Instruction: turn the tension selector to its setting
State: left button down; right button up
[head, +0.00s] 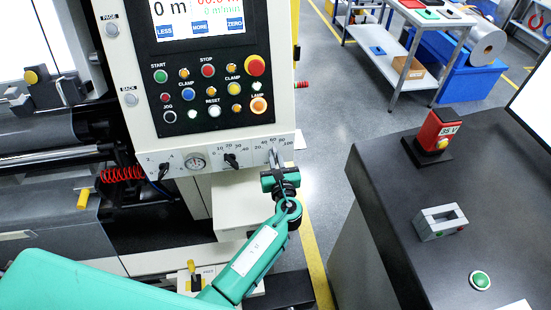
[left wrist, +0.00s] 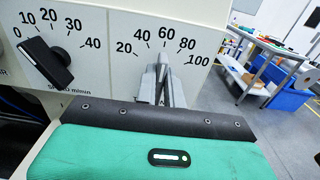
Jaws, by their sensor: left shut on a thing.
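The tension selector sits at the right end of the machine's lower white panel, under a scale marked 20 to 100 (left wrist: 165,33); the scale also shows in the head view (head: 275,142). My left gripper (head: 275,157) is at the selector, its jaws shut on it. In the left wrist view the grey fingers (left wrist: 162,75) point at the panel below the 60 mark. The fingers cover most of the selector, so its pointer direction cannot be read. My right gripper is not in view.
A black speed knob (left wrist: 47,62) with a 0 to 40 scale is close on the left. Left of it are a round gauge (head: 195,162) and another switch (head: 164,170). A button panel (head: 210,92) is above. A dark bench (head: 420,190) stands to the right, across a floor gap.

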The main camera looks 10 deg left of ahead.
pick_arm(q)
jog(key=shift+s+a+f+n+b, duration=0.1)
jog(key=shift+n+b, duration=1.3)
jog(key=shift+n, duration=0.05)
jog(key=shift+a+f+n+b, duration=0.1)
jog(key=shift+n+b, duration=1.3)
jog(key=shift+n, duration=0.05)
jog(key=shift+r, duration=0.1)
jog(key=c, duration=1.5)
grip_release()
